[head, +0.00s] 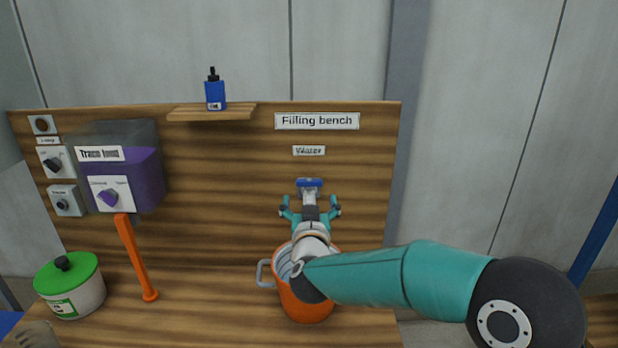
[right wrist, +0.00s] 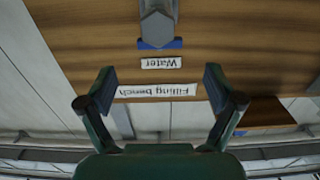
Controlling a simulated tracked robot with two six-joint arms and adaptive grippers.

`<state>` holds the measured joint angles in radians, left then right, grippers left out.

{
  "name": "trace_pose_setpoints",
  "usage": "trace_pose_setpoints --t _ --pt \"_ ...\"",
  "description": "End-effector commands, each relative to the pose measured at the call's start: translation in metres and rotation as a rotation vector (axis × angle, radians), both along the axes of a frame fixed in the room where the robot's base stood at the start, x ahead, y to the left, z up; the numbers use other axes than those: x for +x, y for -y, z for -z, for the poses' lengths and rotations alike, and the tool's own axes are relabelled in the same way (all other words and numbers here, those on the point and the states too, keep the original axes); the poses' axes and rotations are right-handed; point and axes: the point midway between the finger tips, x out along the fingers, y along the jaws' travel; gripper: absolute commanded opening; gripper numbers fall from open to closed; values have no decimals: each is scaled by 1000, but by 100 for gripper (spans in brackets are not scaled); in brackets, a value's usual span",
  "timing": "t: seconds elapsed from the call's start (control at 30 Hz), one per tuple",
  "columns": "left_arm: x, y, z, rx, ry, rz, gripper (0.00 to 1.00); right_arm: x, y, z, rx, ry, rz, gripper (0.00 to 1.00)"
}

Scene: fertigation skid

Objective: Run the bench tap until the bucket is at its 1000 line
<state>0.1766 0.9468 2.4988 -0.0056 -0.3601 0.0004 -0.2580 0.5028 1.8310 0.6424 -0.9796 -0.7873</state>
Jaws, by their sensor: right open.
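The bench tap (head: 308,192) is on the wooden back panel under the "Water" label (head: 309,150), with a blue handle on top. In the right wrist view the tap (right wrist: 157,28) and its blue part appear upside down, ahead of the fingers. My right gripper (head: 310,207) is open in front of the tap, its fingers spread to either side and nothing between them. The orange bucket (head: 306,309) with a grey handle stands on the bench below. My wrist and forearm cover part of its opening. I cannot read its level lines or see water. My left gripper is not in view.
A green-lidded pot (head: 70,283) stands at front left. A blue bottle (head: 215,95) sits on a small shelf (head: 212,114). Bench between pipe and bucket is clear.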

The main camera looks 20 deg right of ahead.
Motion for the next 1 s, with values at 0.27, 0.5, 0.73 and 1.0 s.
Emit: trace_pose_setpoints --t 0.27,0.5,0.73,1.0 --pt "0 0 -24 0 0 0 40 56 17 -2 0 -1 2 92" --pt "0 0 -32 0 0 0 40 81 24 -1 0 0 0 92" --pt "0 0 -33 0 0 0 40 87 25 0 0 0 -1 92" --pt "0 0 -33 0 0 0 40 86 25 0 0 0 -1 75"
